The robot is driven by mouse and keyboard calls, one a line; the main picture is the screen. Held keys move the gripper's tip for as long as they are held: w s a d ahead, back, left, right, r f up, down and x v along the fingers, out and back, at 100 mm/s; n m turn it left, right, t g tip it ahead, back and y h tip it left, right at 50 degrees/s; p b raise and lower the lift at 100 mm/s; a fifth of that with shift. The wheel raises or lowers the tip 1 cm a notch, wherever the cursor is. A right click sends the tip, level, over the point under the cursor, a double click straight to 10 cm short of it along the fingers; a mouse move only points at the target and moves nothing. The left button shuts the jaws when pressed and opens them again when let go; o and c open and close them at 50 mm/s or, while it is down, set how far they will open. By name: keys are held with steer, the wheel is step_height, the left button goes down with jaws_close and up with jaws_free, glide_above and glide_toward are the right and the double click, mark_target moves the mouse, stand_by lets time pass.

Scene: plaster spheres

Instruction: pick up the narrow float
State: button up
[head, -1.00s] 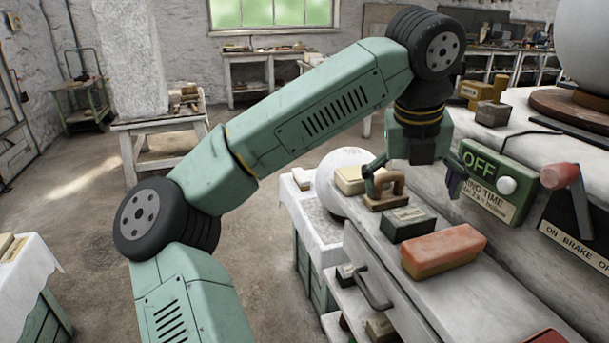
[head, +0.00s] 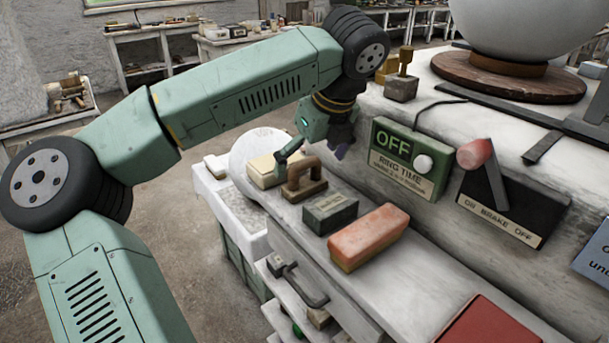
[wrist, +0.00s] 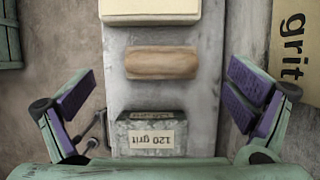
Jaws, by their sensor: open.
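The narrow float (head: 304,180), a small wooden block with an arched brown handle, sits on the pale ledge. In the wrist view its brown wooden top (wrist: 160,63) lies crosswise on the ledge, a little above the line between my fingertips. My gripper (head: 311,155) is open and empty, just above and behind the float in the head view. Its purple-padded fingers (wrist: 160,85) are spread to either side of the ledge in the wrist view. I see no contact with the float.
A cream block (head: 264,171) lies just beyond the float. A dark green grit block (head: 330,213), also in the wrist view (wrist: 150,133), and an orange-red block (head: 368,237) lie on the near side. The OFF switch box (head: 405,160) stands to the right.

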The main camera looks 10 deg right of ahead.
mark_target(303, 181)
steer(key=shift+p+x, duration=1.05)
steer(key=shift+x, duration=1.6)
steer(key=shift+s+d, duration=0.1)
steer(key=shift+d, duration=0.05)
steer(key=c, duration=1.4)
step_height(303, 181, up, 10)
steer(key=shift+b, duration=1.2)
